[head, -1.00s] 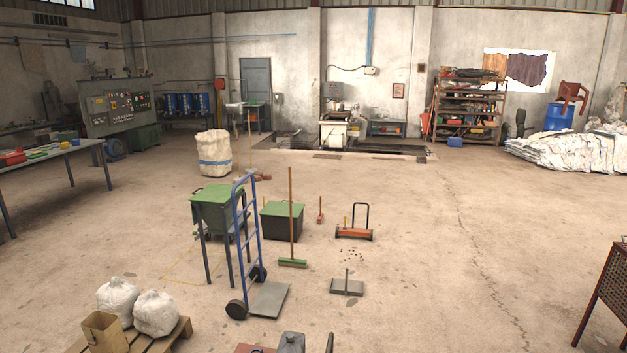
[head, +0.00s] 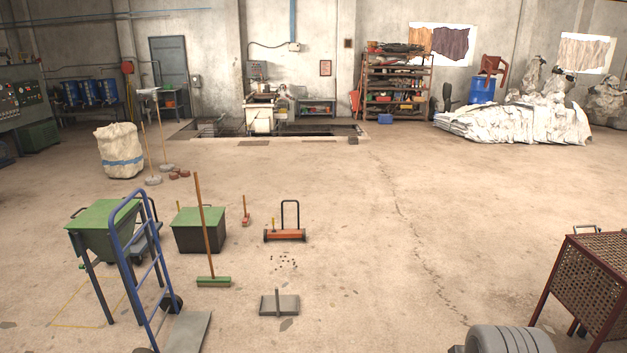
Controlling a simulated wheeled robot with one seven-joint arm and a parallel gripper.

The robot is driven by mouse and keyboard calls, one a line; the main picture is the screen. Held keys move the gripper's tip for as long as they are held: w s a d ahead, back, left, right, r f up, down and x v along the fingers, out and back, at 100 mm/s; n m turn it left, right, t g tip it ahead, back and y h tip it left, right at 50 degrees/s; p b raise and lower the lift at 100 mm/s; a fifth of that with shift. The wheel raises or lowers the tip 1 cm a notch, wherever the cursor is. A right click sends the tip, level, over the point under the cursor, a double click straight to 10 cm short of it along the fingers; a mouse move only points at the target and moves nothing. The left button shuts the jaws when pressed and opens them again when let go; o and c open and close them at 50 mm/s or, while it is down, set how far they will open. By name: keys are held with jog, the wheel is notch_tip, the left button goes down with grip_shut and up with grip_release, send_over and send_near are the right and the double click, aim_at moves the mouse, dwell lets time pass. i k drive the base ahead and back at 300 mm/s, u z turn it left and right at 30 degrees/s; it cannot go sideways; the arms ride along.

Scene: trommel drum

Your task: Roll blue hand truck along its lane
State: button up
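The blue hand truck (head: 139,266) stands upright at the lower left in the head view. Its ladder-like blue frame rises in front of a green-lidded bin on legs. One dark wheel (head: 171,303) shows at its right side, and its grey toe plate (head: 190,331) lies at floor level, cut by the bottom edge. My gripper does not show in the head view.
A green-lidded bin on legs (head: 104,226) stands close behind the truck. A green-lidded box (head: 199,230), a green broom (head: 213,282), an orange wheeled sweeper (head: 285,235) and a grey dustpan (head: 279,305) stand to the right. A rusty mesh crate (head: 603,270) is at far right. The middle floor is clear.

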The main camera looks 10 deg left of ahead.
aim_at(187, 334)
jog(key=z, duration=0.1)
jog(key=i, duration=2.45)
jog(key=u, duration=0.4)
jog(key=i, duration=1.1)
jog(key=u, duration=1.45)
jog(key=i, duration=0.85)
jog(key=u, duration=1.35)
jog(key=i, duration=1.75)
jog(key=u, duration=0.25)
